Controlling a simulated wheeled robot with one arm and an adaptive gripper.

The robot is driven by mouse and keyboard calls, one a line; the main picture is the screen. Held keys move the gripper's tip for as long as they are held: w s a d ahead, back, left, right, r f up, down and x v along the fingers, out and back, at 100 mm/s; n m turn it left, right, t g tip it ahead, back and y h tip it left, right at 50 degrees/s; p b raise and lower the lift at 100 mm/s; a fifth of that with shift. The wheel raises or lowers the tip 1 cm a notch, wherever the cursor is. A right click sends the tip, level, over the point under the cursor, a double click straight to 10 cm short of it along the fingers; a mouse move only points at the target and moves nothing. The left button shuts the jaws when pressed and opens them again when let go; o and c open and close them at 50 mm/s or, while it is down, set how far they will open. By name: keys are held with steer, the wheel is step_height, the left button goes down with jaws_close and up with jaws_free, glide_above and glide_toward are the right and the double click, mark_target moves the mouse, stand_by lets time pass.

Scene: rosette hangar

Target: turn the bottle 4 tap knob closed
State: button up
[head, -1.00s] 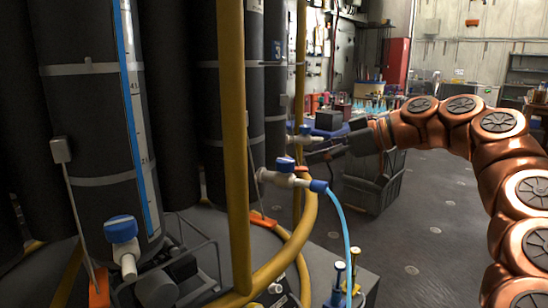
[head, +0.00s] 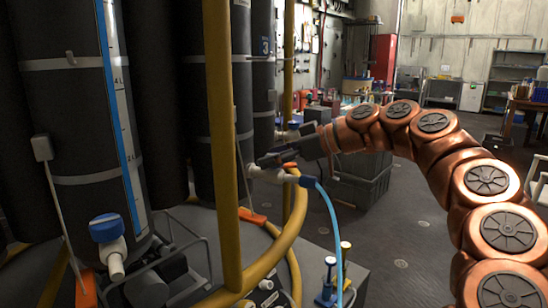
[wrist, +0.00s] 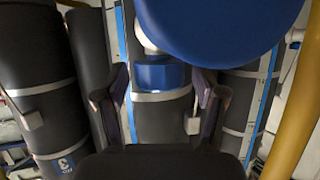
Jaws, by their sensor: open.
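My gripper (head: 270,160) is at the middle tap (head: 266,174), the one with the light blue hose. Its fingers hide this tap's blue knob in the head view. In the wrist view my gripper (wrist: 162,98) is open, one dark finger on each side. A large blue knob (wrist: 220,22) fills the top of the wrist view, very close to the camera. A smaller blue knob (wrist: 160,74) on a white tap shows between the fingers, against a dark bottle. I cannot tell whether anything touches. No number 4 is readable.
A yellow pipe (head: 222,130) stands just left of the tap and curves below it. A nearer bottle (head: 75,130) has its own blue-knobbed tap (head: 107,228). A bottle marked 3 (head: 264,75) stands behind. A dark crate (head: 365,178) is on the floor; open floor lies right.

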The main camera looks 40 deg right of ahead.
steer(key=c, duration=1.2)
steer(key=shift+o, duration=0.2)
